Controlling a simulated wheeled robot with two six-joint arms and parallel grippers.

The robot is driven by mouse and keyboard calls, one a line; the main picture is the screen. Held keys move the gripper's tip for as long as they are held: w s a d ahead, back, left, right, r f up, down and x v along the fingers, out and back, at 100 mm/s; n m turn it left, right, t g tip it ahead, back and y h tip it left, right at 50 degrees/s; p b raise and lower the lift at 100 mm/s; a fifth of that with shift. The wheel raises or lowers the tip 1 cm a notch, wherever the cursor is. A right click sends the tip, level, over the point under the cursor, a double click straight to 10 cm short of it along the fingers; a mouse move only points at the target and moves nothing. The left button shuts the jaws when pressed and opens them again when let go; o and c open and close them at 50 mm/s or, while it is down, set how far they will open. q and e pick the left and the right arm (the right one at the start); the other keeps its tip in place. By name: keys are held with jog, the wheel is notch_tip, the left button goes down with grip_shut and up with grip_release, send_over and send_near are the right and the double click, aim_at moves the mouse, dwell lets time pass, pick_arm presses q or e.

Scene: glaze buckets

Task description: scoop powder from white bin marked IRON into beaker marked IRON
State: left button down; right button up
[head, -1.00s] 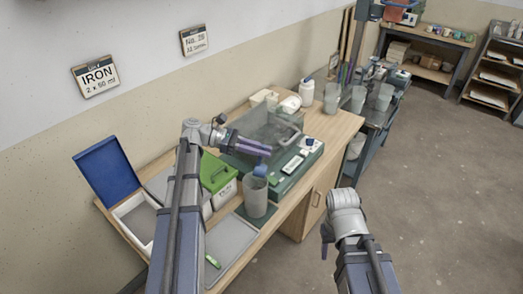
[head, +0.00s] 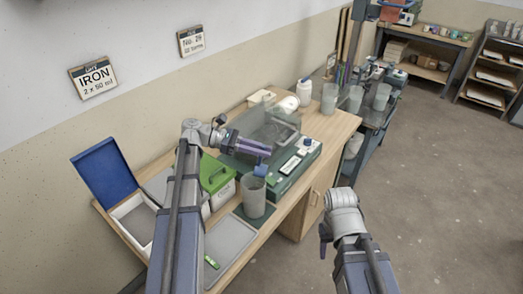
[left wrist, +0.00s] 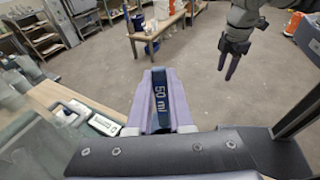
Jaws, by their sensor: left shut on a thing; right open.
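My left gripper (head: 266,152) is shut on a blue scoop (head: 260,170), whose handle reads "50 ml" between the fingers in the left wrist view (left wrist: 160,100). In the head view the scoop shows just over the mouth of a grey translucent beaker (head: 253,197); I cannot tell what is in either. The beaker stands on a dark green mat. A white bin (head: 138,222) with its blue lid raised is at the left, partly hidden by my left arm. No marking is readable on bin or beaker. My right gripper (head: 325,243) is open, clear of the bench.
A white bin with a green lid (head: 216,176) stands beside the beaker. A dark green device with a clear cover (head: 270,130) is behind. A grey tray (head: 228,238) lies at the front. A wall card (head: 93,78) reads "IRON 2 x 50 ml". Several empty-looking beakers stand farther right.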

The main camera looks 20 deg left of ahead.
pick_arm(q)
jog(key=a+h+b, duration=0.1)
jog(key=b, duration=0.1)
jog(key=a+h+b, duration=0.1)
jog(key=b, duration=0.1)
jog(key=a+h+b, duration=0.1)
jog(key=b, duration=0.1)
jog(key=shift+s+a+r+t, duration=0.1)
jog(key=shift+s+a+t, duration=0.05)
jog(key=shift+s+t, duration=0.15)
dwell(0.8)
dwell(0.5)
jog(key=shift+s+a+f+h+b, duration=0.15)
jog(key=shift+a+h+b, duration=0.75)
jog(key=shift+b, duration=0.9)
jog(key=shift+s+a+f+h+b, duration=0.15)
jog(key=shift+a+h+b, duration=0.7)
jog(key=shift+b, duration=0.9)
jog(key=shift+w+d+t+h, duration=0.1)
jog(key=shift+d+t+h, duration=0.05)
jog(key=shift+t+h, duration=0.15)
jog(key=shift+r, duration=0.1)
